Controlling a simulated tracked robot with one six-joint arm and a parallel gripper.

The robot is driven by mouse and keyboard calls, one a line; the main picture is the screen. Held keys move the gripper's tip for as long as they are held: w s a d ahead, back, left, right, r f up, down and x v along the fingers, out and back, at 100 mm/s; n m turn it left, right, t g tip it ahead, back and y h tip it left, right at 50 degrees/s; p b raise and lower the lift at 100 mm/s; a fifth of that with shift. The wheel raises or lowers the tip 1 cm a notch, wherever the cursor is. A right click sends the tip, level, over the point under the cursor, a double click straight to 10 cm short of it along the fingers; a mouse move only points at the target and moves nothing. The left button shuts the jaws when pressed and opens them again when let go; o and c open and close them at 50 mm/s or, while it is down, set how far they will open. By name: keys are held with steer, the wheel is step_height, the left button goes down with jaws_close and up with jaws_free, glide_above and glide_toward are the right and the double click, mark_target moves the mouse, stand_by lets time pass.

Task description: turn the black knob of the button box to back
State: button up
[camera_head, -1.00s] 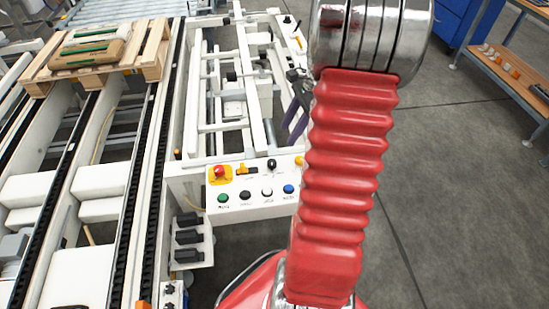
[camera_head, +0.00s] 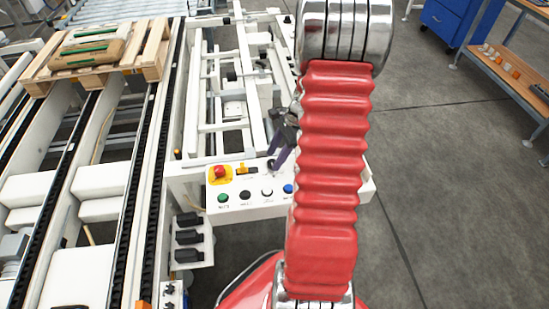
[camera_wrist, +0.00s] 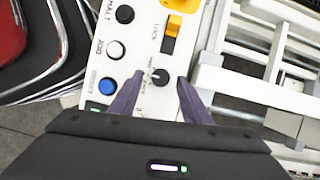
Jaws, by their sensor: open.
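The black knob (camera_wrist: 160,77) sits on the white button box (camera_wrist: 138,47), with a small white mark on its face and print around it. In the head view the knob (camera_head: 270,165) is partly behind my gripper. My gripper (camera_wrist: 160,82) is open, its two purple fingertips apart on either side of the knob in the wrist view. I cannot tell how far the tips are above the panel. In the head view my gripper (camera_head: 281,152) is partly hidden by my red arm.
Near the knob are a yellow lock switch (camera_wrist: 172,28) and blue (camera_wrist: 107,86), white (camera_wrist: 115,50) and black (camera_wrist: 124,14) buttons. The head view also shows a red emergency stop (camera_head: 219,171) and a green button (camera_head: 222,197). A white machine frame (camera_head: 187,120) stands behind the box.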

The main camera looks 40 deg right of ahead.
steer(key=shift+x, duration=1)
steer(key=c, duration=1)
steer(key=shift+s+d, duration=0.1)
steer(key=shift+d, duration=0.05)
steer(key=shift+c, duration=0.2)
